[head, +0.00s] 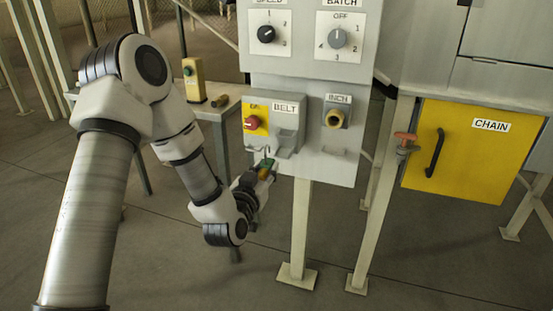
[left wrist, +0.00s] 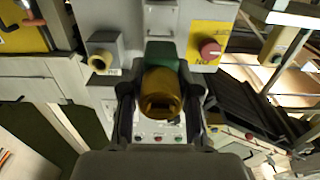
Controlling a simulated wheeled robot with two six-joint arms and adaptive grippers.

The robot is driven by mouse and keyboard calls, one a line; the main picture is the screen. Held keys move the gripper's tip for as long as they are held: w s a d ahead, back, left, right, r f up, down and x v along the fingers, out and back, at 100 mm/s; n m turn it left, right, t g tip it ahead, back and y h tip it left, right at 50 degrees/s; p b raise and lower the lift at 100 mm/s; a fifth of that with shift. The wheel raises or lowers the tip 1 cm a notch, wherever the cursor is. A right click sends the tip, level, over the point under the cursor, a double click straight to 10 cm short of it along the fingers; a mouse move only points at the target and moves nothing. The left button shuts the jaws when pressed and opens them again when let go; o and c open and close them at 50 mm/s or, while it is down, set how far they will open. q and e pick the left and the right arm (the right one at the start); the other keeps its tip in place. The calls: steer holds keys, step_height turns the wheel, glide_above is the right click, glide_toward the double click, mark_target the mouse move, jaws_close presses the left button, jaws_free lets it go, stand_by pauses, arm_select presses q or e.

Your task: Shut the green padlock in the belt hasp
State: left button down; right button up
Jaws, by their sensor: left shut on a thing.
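The green padlock (head: 264,165) is in my left gripper (head: 263,173), just below and in front of the BELT switch box (head: 289,123) in the head view. Its thin shackle points up toward the box's lower edge. In the left wrist view the padlock shows a green part (left wrist: 161,54) and a round brass-coloured end (left wrist: 162,91) between the two dark fingers of my left gripper (left wrist: 161,105). The grey belt hasp (head: 286,151) is at the box's lower part. I cannot tell whether the shackle is through the hasp or open. My right gripper is not in view.
A red button on a yellow plate (head: 253,121) is left of the BELT label. The INCH knob (head: 334,118) is to the right. A small table (head: 217,107) with a yellow button box (head: 193,79) stands behind my left arm. A yellow CHAIN door (head: 465,160) is farther right.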

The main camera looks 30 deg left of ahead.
mark_target(282, 156)
arm_select(q)
steer(key=shift+w+a+f, duration=0.15)
steer(key=shift+a, duration=0.05)
steer(key=shift+d, duration=0.1)
steer(key=shift+x, duration=2.3)
steer(key=shift+w+f, duration=0.2)
steer(key=shift+w, duration=0.2)
steer(key=shift+x, duration=3.8)
steer(key=shift+s+f, duration=0.1)
steer(key=shift+f, duration=0.05)
steer(key=c, duration=0.8)
jaws_free()
